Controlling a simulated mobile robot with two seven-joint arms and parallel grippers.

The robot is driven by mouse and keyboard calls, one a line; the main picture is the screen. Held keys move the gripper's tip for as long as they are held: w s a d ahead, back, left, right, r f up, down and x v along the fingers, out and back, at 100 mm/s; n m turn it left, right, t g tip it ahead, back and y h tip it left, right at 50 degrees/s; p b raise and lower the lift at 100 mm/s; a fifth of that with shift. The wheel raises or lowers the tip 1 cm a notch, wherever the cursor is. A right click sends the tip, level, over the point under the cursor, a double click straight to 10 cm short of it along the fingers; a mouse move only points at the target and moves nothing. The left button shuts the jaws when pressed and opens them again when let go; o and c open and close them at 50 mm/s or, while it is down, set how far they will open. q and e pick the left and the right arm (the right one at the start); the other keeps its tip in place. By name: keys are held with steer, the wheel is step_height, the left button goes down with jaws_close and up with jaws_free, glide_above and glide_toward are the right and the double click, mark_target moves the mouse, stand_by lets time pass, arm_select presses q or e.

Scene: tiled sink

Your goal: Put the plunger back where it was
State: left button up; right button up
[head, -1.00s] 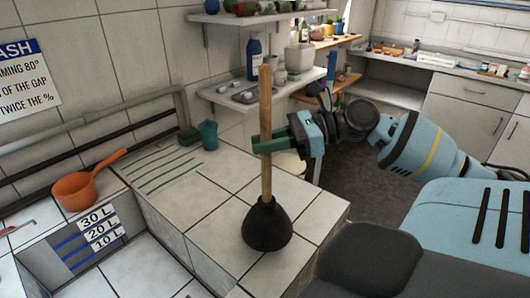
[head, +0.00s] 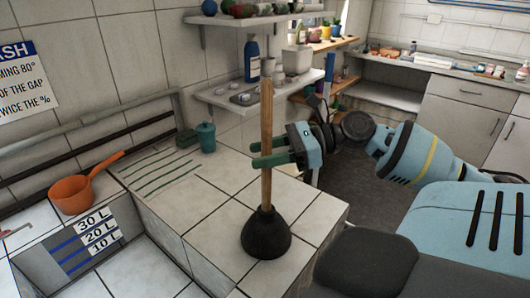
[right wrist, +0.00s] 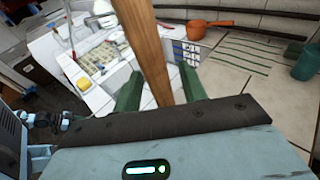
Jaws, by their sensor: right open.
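The plunger (head: 265,232) stands upright on the tiled ledge, its black rubber cup down on the tiles near the front corner and its wooden handle rising straight up. My right gripper (head: 257,155) is level with the middle of the handle, its green fingers open, one on each side of it. In the right wrist view the wooden handle (right wrist: 146,40) passes between the two spread fingers (right wrist: 160,78).
An orange ladle (head: 75,193) lies by the basin with litre marks (head: 92,232). Green lines (head: 160,172) and a teal cup (head: 206,137) are at the ledge's back. Wall shelves (head: 262,92) with bottles hang behind the gripper. Tiles around the cup are clear.

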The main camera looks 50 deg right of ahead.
steer(key=shift+r, duration=0.1)
arm_select(q)
steer(key=shift+w+r+p, duration=0.3)
steer(key=shift+r+p, duration=0.25)
steer(key=shift+r, duration=0.05)
steer(key=shift+w+r+p, duration=0.25)
steer(key=shift+r+p, duration=0.25)
steer(key=shift+r, duration=0.05)
arm_select(e)
steer(key=v, duration=1.2)
arm_select(q)
steer(key=shift+w+a+r, duration=0.1)
steer(key=shift+w+r, duration=0.05)
steer(key=shift+w, duration=0.05)
stand_by(0.4)
